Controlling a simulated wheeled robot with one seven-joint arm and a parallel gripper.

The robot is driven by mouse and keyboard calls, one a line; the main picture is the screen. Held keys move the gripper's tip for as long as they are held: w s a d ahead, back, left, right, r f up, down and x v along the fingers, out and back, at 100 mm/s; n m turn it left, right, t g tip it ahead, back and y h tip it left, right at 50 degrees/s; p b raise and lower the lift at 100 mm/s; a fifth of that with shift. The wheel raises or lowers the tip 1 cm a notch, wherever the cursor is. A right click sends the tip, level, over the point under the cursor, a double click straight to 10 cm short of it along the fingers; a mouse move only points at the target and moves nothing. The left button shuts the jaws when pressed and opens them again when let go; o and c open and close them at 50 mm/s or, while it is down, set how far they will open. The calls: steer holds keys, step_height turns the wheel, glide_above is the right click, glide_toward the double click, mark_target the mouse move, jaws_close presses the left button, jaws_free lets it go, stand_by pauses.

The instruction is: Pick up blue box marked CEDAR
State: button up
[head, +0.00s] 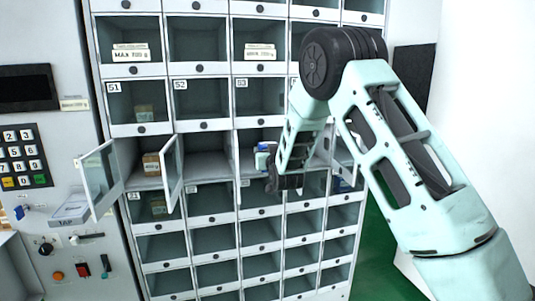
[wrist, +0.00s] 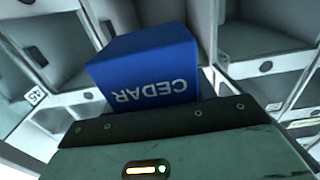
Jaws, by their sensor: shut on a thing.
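The blue box marked CEDAR (wrist: 145,68) fills the upper middle of the wrist view, with its white lettering upside down. My gripper (head: 273,170) is shut on it, in front of the middle row of the vending cabinet's compartments. In the head view only a small blue and white patch (head: 262,160) shows beside the gripper, and most of the box is hidden there. The fingertips are hidden behind the dark gripper edge in the wrist view. I cannot tell whether the box touches the compartment floor.
Clear doors stand open at the left (head: 100,178) and just right of it (head: 172,170). Another open door (head: 345,158) is close to my arm on the right. A small brown box (head: 151,163) sits in the open left compartment. The keypad panel (head: 22,158) is at far left.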

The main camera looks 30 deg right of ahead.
steer(key=b+v, duration=0.4)
steer(key=v, duration=0.9)
steer(key=shift+s+d, duration=0.2)
steer(key=shift+s, duration=0.15)
